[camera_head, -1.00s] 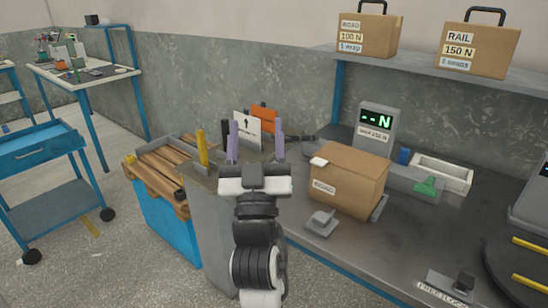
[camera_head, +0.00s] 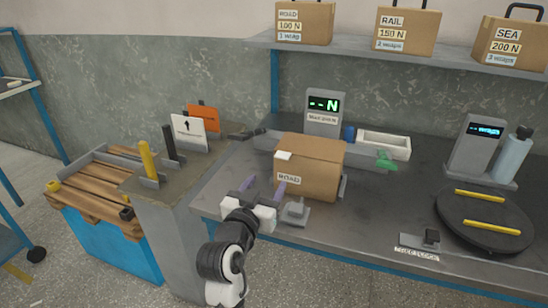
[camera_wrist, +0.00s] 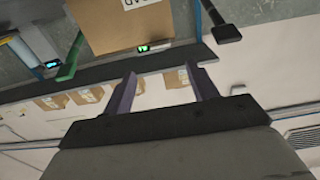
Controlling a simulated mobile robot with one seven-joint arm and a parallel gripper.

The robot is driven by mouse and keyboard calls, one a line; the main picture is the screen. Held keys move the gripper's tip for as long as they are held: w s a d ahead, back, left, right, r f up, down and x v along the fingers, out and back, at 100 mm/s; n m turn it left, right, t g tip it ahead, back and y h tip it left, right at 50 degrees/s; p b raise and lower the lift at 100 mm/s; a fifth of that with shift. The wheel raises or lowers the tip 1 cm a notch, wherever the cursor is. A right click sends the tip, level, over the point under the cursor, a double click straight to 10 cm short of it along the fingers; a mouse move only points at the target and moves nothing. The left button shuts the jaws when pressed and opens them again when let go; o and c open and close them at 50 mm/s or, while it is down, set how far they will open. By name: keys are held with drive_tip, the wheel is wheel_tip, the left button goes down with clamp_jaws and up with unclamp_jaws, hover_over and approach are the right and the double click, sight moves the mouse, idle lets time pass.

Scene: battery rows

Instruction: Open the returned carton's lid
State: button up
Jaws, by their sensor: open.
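The returned carton (camera_head: 312,172) is a brown cardboard box labelled ROAD. It sits on the grey bench with its top flaps looking closed and a small white tag (camera_head: 284,156) at its top left edge. My gripper (camera_head: 264,186) is open and empty, in front of and to the left of the carton. In the wrist view, which looks upside down, the carton (camera_wrist: 115,22) shows beyond the open fingers (camera_wrist: 165,88).
A grey device (camera_head: 295,212) sits just in front of the carton. A force readout (camera_head: 324,108) and a white tray (camera_head: 383,145) stand behind it. A round dark turntable (camera_head: 484,218) is at right. Labelled cartons (camera_head: 407,32) stand on the shelf above. Bench between carton and turntable is mostly clear.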

sight(281, 158)
drive_tip(key=p+x, duration=0.2)
drive_tip(key=x, duration=1)
drive_tip(key=shift+s, duration=0.1)
clamp_jaws()
drive_tip(key=shift+p, duration=0.3)
